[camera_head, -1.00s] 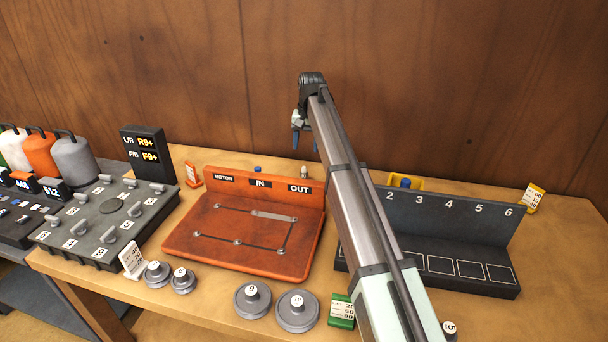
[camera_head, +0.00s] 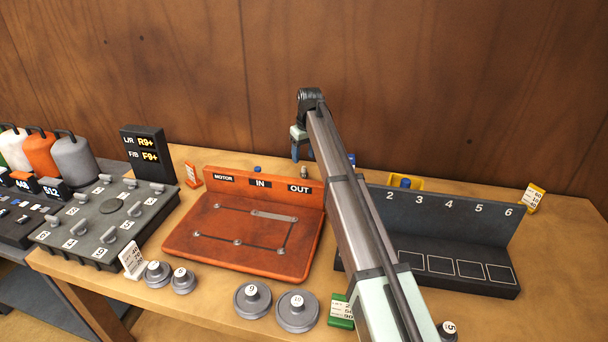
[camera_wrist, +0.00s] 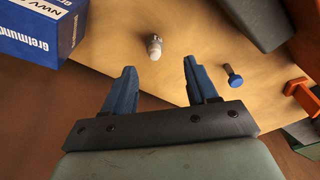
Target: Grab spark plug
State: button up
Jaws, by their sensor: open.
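A small white and metallic object, which looks like the spark plug (camera_wrist: 154,47), stands on the wooden table in the wrist view. In the head view a small greyish piece that looks like the same plug (camera_head: 304,171) shows behind the orange panel. My gripper (camera_wrist: 159,64) is open and empty, with its two blue fingers spread. The plug appears just beyond the fingertips, roughly between them, and is not touched. In the head view my gripper (camera_head: 302,153) hangs above the back of the table, over the plug.
A blue-headed pin (camera_wrist: 235,77) stands right of the fingers in the wrist view. A blue printed box (camera_wrist: 40,28) is at upper left. The orange panel (camera_head: 190,240) and the dark numbered rack (camera_head: 490,228) stand in front of the plug area.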

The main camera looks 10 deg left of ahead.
aim_at(304, 167)
jog(key=f, duration=0.3)
jog(key=shift+w+a+f, duration=0.2)
jog(key=shift+f, duration=0.05)
jog(key=shift+w+a+f, duration=0.1)
jog(key=shift+w+f, duration=0.1)
jog(key=shift+f, duration=0.7)
jog(key=shift+w+d+f, duration=0.1)
jog(key=shift+w+f, duration=0.15)
jog(key=shift+f, duration=0.6)
jog(key=shift+w+a+f, duration=0.1)
jog(key=shift+w+f, duration=0.1)
jog(key=shift+f, duration=0.7)
grip_shut()
